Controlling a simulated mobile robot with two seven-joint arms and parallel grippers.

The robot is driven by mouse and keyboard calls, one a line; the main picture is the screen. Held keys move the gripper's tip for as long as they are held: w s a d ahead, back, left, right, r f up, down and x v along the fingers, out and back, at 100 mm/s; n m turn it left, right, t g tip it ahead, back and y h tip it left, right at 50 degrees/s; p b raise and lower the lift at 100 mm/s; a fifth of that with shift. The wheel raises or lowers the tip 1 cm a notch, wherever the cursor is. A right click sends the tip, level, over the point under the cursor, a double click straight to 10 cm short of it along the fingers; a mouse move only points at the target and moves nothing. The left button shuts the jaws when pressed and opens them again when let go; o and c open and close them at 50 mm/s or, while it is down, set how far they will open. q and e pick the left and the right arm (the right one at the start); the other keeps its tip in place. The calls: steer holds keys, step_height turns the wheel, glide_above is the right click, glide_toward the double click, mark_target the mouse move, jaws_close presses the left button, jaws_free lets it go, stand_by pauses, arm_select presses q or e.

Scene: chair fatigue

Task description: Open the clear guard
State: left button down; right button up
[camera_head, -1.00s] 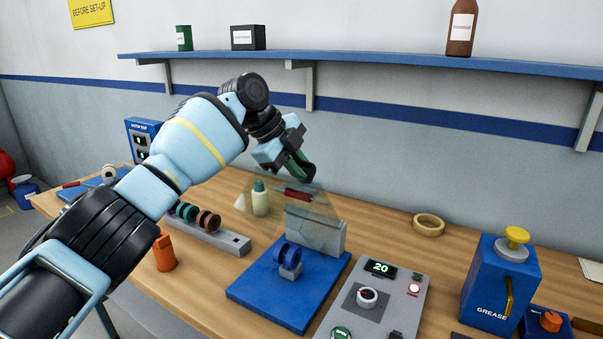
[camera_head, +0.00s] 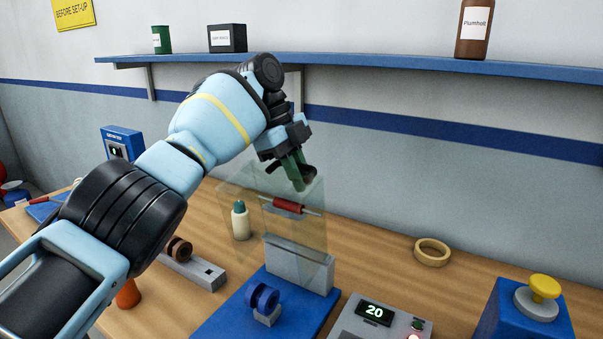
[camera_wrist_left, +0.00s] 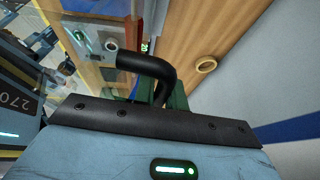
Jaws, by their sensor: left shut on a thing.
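The clear guard (camera_head: 312,228) stands raised at the back of the blue machine base (camera_head: 222,317), above its grey block (camera_head: 300,270). A red roller on a thin rod (camera_head: 289,205) shows at the guard. My left gripper (camera_head: 298,178), with green fingers, is at the guard's top. It is shut on the black curved handle, which shows in the left wrist view (camera_wrist_left: 152,68). The exact finger contact is partly hidden there. The blue spool holder (camera_head: 263,298) on the base is uncovered. My right gripper is not in view.
A cream bottle (camera_head: 240,222) stands left of the guard. A grey control box (camera_head: 375,318) reading 20 is at front right, near a blue grease box (camera_head: 522,312). A tape ring (camera_head: 432,252) lies behind. A blue shelf (camera_head: 400,63) runs above.

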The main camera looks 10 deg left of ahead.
arm_select(q)
steer(key=shift+f, duration=0.15)
stand_by(0.3)
steer(key=c, duration=1.8)
jaws_free()
steer(key=shift+o, duration=0.4)
